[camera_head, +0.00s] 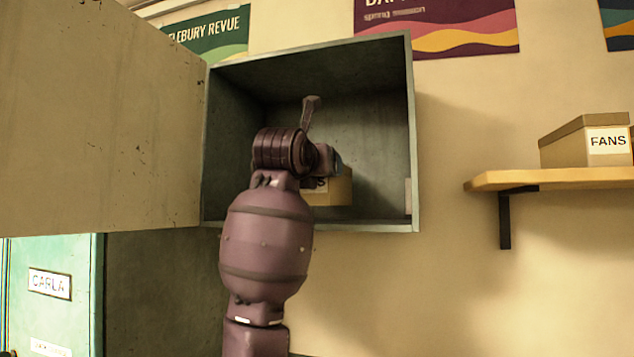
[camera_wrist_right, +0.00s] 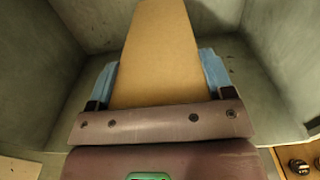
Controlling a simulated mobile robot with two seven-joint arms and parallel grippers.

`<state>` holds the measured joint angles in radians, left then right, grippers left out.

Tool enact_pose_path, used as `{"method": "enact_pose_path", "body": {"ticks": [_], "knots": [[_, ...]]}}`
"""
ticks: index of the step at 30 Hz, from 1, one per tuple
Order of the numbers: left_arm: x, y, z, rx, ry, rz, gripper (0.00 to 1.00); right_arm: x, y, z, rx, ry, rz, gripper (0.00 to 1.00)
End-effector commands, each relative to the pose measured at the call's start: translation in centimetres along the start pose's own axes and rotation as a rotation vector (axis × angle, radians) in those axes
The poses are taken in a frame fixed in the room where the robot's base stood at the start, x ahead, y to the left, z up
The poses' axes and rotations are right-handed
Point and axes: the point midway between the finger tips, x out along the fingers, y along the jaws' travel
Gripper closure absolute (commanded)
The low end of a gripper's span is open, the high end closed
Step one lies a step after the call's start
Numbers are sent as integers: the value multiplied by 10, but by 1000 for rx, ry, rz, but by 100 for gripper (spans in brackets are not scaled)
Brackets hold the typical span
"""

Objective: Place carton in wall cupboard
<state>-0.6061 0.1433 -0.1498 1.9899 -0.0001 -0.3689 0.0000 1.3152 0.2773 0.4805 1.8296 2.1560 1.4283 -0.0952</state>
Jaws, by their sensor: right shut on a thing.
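The wall cupboard (camera_head: 412,130) is a grey-green box on the wall with its door (camera_head: 100,120) swung open to the left. The tan carton (camera_head: 335,190) is inside it near the cupboard floor, partly hidden behind my right arm. In the right wrist view the carton (camera_wrist_right: 157,60) lies between the blue fingers of my right gripper (camera_wrist_right: 158,78), which is shut on it. The cupboard's inner walls surround the carton there. I cannot tell whether the carton touches the cupboard floor. My left gripper is not in view.
A wooden shelf (camera_head: 560,178) on a black bracket holds a box labelled FANS (camera_head: 570,145) at the right. A green locker with a CARLA label (camera_head: 50,284) stands at lower left. The open door fills the left side. Wall between cupboard and shelf is bare.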

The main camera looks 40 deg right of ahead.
Motion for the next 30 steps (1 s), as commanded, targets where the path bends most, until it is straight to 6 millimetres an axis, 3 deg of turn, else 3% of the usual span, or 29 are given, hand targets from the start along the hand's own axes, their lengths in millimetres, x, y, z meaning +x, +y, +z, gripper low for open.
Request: {"method": "enact_pose_path", "body": {"ticks": [6,19,20,21,25,30], "knots": [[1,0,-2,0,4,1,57,0,0,-27,-2,0,-1,57],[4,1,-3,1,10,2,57,0,0,-33,0,0,0,57],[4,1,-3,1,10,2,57,0,0,-34,-1,1,0,24],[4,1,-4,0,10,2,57,0,0,-33,-1,1,-1,18],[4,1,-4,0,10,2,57,0,0,-33,-1,1,-1,0],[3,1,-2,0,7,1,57,0,0,-33,-1,1,-1,0]]}}
